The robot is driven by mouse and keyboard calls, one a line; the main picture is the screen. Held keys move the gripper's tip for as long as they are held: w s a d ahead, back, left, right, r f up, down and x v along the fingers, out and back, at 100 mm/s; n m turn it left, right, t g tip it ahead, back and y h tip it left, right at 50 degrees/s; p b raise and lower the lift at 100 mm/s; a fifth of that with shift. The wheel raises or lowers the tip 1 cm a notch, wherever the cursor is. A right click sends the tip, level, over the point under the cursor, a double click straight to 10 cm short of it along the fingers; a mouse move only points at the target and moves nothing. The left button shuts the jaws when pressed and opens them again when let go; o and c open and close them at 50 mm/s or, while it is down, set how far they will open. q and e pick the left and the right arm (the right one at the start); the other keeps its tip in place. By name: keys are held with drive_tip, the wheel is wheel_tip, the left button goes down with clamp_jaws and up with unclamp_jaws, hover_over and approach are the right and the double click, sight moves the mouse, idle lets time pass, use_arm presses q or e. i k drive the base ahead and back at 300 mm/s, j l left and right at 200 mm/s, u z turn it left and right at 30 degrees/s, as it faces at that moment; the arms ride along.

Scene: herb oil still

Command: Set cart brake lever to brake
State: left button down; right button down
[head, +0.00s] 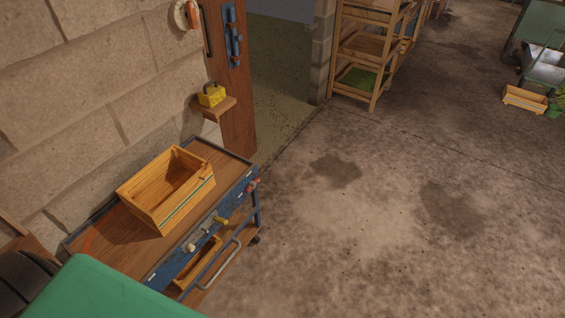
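The cart (118,226) stands against the block wall at the left in the head view, with a wooden top and a blue front panel. A small lever with a red grip (253,185) is at the panel's right end. I cannot tell for sure which one is the brake lever, and any markings are too small to read. Neither of my grippers is in view.
An open wooden crate (146,204) sits on the cart top. A metal push bar (222,265) sticks out at the cart's front. A yellow box (211,95) rests on a wall shelf beside the doorway. The concrete floor right of the cart (350,230) is clear. Wooden racks (357,55) stand behind.

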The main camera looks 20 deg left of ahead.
sight(252, 185)
drive_tip(key=i+l+u, duration=0.1)
drive_tip(key=i+u, duration=0.15)
drive_tip(key=i, duration=0.25)
drive_tip(key=i+l+u, duration=0.25)
drive_tip(key=i, duration=0.2)
drive_tip(key=i+l+u, duration=0.25)
drive_tip(key=i, duration=0.2)
drive_tip(key=i+l+u, duration=0.2)
drive_tip(key=u, duration=0.3)
drive_tip(key=i+l+u, duration=0.55)
drive_tip(key=l+u, duration=0.25)
drive_tip(key=u, duration=0.15)
drive_tip(key=i+l+u, duration=0.1)
drive_tip(key=l+u, duration=0.4)
